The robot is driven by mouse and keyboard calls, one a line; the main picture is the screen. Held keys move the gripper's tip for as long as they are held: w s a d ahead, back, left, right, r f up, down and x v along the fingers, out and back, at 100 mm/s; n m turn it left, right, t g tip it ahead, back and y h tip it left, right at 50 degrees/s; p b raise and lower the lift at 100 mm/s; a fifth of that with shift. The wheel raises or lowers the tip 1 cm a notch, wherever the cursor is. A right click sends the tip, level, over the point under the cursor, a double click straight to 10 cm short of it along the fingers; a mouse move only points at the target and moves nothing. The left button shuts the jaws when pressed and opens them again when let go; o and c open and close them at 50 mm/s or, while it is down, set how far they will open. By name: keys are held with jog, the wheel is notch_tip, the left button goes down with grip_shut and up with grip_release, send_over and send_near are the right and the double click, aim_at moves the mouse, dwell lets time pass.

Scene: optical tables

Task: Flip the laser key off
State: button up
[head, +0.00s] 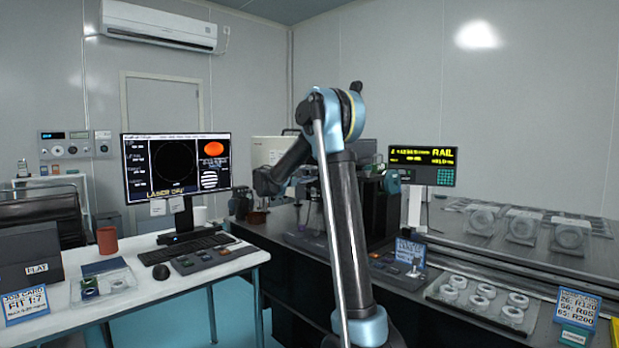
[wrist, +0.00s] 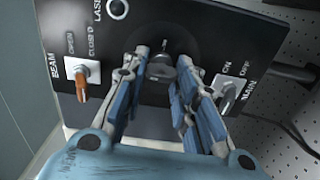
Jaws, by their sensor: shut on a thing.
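In the wrist view a black control panel (wrist: 215,35) faces me, tilted in the picture. The laser key (wrist: 161,68), a dark round-based knob, sits in its middle under the partly visible word LASER. My gripper (wrist: 163,77) has its blue and grey fingers on either side of the key and is shut on it. The fingers hide part of the key, and its exact turn is hard to read. In the head view my arm reaches over the dark bench to the left; the fingertips and key are not clear there.
Left of the key is the BEAM switch (wrist: 82,83) with a copper lever; close on the right is the MAIN switch (wrist: 228,90). In the head view a monitor (head: 176,168) stands on the white desk (head: 150,292), and a yellow-lettered display (head: 422,165) stands on the right.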

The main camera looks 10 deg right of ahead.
jog(key=shift+f+n, duration=0.15)
jog(key=shift+n, duration=0.25)
jog(key=o, duration=1)
jog(key=shift+o, duration=0.2)
jog(key=shift+s+a, duration=0.1)
jog(key=v, duration=1.1)
jog(key=shift+a, duration=0.35)
jog(key=shift+s, duration=0.1)
